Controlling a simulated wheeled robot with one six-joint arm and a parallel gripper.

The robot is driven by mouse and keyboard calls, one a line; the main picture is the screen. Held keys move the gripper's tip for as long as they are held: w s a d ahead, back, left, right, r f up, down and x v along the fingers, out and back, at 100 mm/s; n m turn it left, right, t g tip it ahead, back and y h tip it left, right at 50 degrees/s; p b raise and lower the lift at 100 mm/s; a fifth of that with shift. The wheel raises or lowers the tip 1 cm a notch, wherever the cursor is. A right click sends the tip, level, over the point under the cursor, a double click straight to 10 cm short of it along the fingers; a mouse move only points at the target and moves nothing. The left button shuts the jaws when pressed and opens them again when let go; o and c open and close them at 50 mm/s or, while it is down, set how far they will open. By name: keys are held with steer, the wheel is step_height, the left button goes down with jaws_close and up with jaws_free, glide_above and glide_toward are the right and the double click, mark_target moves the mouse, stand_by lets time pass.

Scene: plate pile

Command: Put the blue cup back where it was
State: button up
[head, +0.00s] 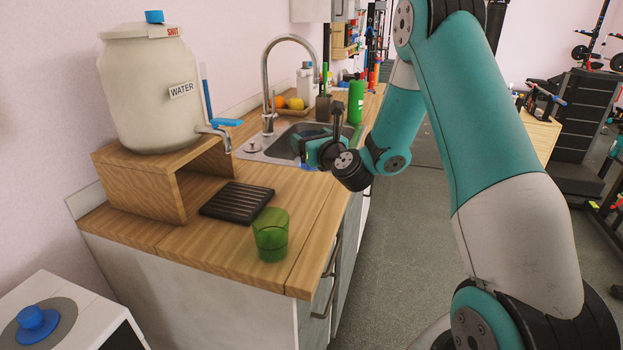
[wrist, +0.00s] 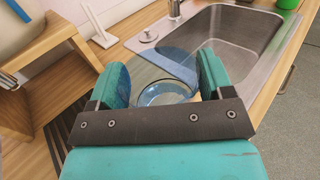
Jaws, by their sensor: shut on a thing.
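My gripper (head: 312,150) is at the near edge of the sink. In the wrist view my gripper's teal fingers (wrist: 163,76) are closed around the see-through blue cup (wrist: 166,94). The palm bar hides part of the cup. In the head view only a small bit of blue (head: 309,167) shows below the fingers. I cannot tell whether the cup touches the counter or is held above it. A green cup (head: 270,236) stands upright on the counter's near corner, apart from my gripper.
A dark slatted rack (head: 236,201) lies beside the green cup. A water jar (head: 145,95) with a tap stands on a wooden riser (head: 150,190). The sink (head: 283,147) has a tall faucet (head: 268,85). A green bottle (head: 355,102) stands behind it. Bare counter (head: 300,205) lies before the sink.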

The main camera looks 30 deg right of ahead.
step_height(320, 180, down, 6)
steer(key=b, duration=0.4)
steer(key=shift+f, duration=0.2)
steer(key=shift+r, duration=0.2)
steer(key=shift+f, duration=0.2)
steer(key=o, duration=1.1)
steer(key=shift+c, duration=0.2)
